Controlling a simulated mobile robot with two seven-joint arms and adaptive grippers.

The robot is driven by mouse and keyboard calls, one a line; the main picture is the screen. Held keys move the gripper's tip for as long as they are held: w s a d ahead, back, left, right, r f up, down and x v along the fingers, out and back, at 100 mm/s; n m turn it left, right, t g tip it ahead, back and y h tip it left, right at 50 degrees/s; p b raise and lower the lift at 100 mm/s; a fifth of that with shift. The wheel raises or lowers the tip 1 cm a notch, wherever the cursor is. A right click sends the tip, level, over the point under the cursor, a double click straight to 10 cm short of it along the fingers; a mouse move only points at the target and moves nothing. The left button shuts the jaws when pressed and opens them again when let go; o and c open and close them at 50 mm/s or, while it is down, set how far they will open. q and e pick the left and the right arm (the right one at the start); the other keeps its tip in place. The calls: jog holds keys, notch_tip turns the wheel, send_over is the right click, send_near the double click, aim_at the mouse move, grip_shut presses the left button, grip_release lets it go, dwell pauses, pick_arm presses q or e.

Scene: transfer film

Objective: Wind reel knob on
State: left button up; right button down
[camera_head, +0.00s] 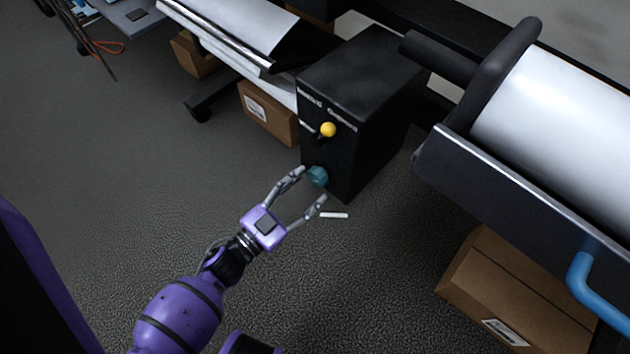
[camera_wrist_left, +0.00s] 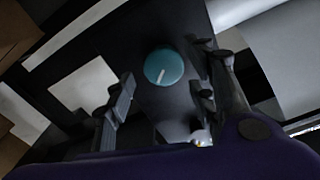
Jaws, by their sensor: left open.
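The reel knob (camera_head: 318,176) is teal and sits low on the front of a black box-shaped unit (camera_head: 365,85). In the left wrist view the knob (camera_wrist_left: 164,67) is round with a white pointer line and lies ahead, between the finger lines. My left gripper (camera_head: 307,188) is open around or just in front of the knob; contact cannot be told. In the left wrist view its two fingers (camera_wrist_left: 163,95) are spread with nothing between them. A yellow ball-topped lever (camera_head: 327,130) is above the knob. My right gripper is not in view.
A large white roll (camera_head: 565,115) in a dark frame stands right of the unit, with a blue handle (camera_head: 597,300) below it. Cardboard boxes (camera_head: 515,295) lie underneath. Another roll machine (camera_head: 240,30) stands behind left.

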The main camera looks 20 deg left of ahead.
aim_at(316, 183)
pick_arm(q)
jog(key=shift+x, duration=1.15)
jog(key=shift+w+d+b, duration=0.1)
jog(key=shift+w+b, duration=0.15)
jog(key=shift+b, duration=0.05)
jog(key=shift+w, duration=0.1)
jog(key=c, duration=1.1)
jog(key=shift+o, duration=0.2)
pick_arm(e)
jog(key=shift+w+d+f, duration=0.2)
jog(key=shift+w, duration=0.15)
pick_arm(q)
jog(key=shift+d, duration=0.1)
jog(key=shift+c, duration=0.2)
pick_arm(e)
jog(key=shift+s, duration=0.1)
